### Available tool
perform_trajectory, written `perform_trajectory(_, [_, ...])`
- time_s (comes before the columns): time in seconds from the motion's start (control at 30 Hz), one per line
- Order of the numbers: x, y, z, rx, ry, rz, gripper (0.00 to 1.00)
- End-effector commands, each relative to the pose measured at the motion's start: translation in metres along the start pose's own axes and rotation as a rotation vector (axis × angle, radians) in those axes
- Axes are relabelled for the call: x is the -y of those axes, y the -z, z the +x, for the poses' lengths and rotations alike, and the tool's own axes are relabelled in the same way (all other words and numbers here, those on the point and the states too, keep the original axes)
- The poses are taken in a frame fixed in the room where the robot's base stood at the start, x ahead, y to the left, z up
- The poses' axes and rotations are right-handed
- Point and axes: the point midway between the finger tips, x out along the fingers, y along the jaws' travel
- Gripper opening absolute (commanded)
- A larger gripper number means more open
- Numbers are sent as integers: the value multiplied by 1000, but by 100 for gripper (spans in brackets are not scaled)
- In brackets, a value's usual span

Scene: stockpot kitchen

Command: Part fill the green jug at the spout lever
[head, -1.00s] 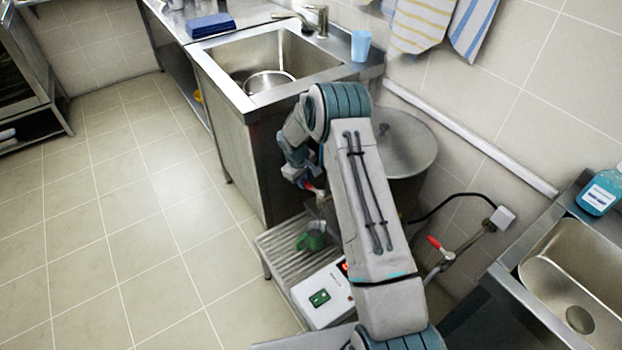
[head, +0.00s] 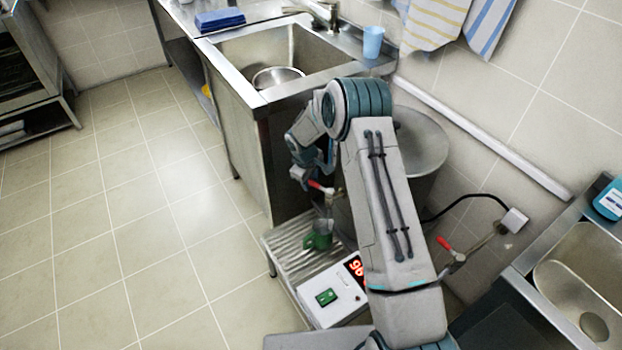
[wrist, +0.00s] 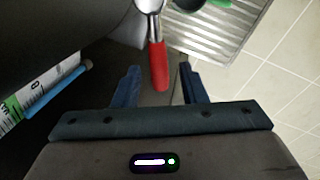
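The green jug (head: 318,236) stands on the ribbed metal stand (head: 284,240), below the stockpot's spout. Part of it shows at the top of the wrist view (wrist: 190,5). The red spout lever (head: 318,186) sticks out from the spout toward my gripper (head: 304,176). In the wrist view the red lever (wrist: 159,66) points at the gap between my two blue fingers (wrist: 157,85). The fingers are apart, one on each side of the lever's end. I cannot tell whether either touches it. The stockpot (head: 418,142) is partly hidden behind my arm. The jug's contents cannot be made out.
A white control box (head: 331,292) with a green switch and red digits sits right of the stand. A second red-handled valve (head: 444,244) is on the wall pipe. A sink (head: 290,50) with a metal bowl lies behind. The tiled floor at left is clear.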

Motion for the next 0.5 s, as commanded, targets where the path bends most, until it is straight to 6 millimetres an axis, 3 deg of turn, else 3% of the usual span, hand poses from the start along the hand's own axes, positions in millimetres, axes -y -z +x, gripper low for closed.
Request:
perform_trajectory(0.27, [-1, 0, -10, -1, -1, 2, 38])
perform_trajectory(0.5, [-1, 1, -57, -5, -3, 2, 38])
